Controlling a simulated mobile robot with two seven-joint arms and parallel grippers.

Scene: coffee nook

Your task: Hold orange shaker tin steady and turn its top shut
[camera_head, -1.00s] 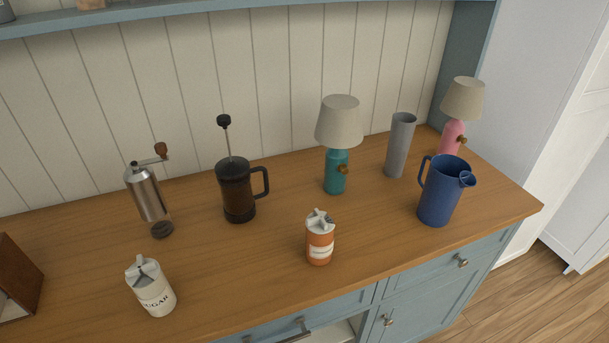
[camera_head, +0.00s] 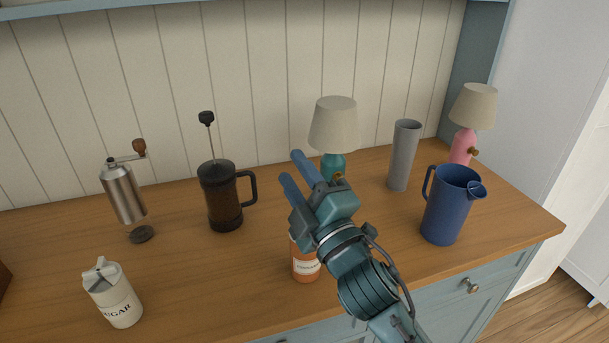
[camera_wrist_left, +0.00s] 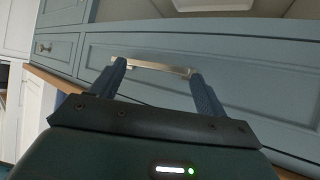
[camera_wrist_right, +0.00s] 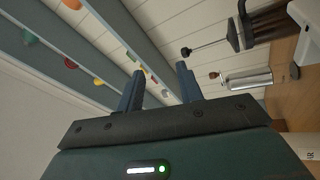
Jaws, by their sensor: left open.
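The orange shaker tin (camera_head: 304,270) stands upright on the wooden counter in the head view. Its top and upper part are hidden behind my right gripper (camera_head: 290,167), so I cannot see how the top sits. That gripper comes in from the lower right, with its fingers apart and empty, pointing up and left above the tin. In the right wrist view its open fingers (camera_wrist_right: 160,72) show with nothing between them. My left gripper is out of the head view. In the left wrist view its fingers (camera_wrist_left: 157,70) are open and empty, facing a drawer front with a metal handle (camera_wrist_left: 155,67).
The teal lamp (camera_head: 333,125), grey cylinder (camera_head: 403,155), blue jug (camera_head: 449,207) and pink lamp (camera_head: 473,107) stand behind and right.

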